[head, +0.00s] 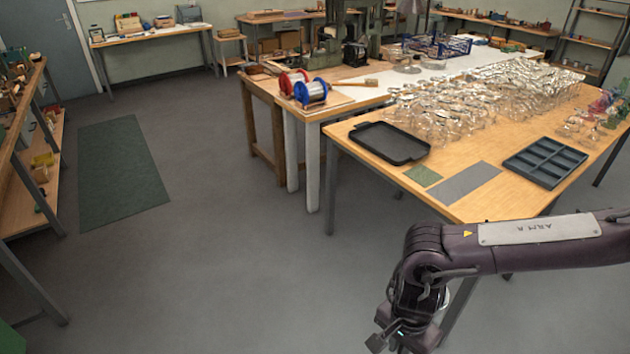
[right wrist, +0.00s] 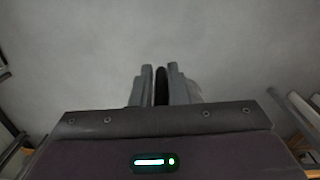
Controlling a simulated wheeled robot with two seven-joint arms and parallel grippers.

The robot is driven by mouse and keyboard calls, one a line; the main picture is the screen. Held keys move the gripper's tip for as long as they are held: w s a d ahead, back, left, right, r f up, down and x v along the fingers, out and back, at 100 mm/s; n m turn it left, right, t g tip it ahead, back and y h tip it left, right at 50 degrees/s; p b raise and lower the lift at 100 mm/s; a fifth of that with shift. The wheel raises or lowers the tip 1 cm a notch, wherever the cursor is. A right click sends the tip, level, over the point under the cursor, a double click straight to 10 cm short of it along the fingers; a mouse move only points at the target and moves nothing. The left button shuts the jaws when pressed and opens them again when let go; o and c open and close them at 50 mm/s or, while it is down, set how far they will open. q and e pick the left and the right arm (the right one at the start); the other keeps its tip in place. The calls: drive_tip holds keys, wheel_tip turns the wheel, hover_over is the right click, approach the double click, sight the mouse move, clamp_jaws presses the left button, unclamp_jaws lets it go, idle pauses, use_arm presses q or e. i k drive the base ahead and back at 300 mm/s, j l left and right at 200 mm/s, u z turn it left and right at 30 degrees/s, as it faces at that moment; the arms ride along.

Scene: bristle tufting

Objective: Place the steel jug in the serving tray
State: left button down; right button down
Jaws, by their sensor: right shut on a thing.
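The serving tray (head: 390,144) is a black, shallow tray with a raised rim, lying empty near the left end of the wooden table. My right gripper (head: 385,338) is low in front of the table, over the floor. In the right wrist view its fingers (right wrist: 160,80) are shut on a thin dark part, which looks like a handle. A pale curved edge (head: 444,296) behind my wrist in the head view looks like the steel jug, mostly hidden by my arm. My left gripper is not in view.
A green mat (head: 423,176), a grey mat (head: 469,183) and a dark compartment tray (head: 545,162) lie on the table's near side. Many clear glass-like pieces (head: 440,110) crowd its back. Spools (head: 311,92) stand on the bench behind.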

sight(394, 146)
drive_tip(key=i, duration=1.7)
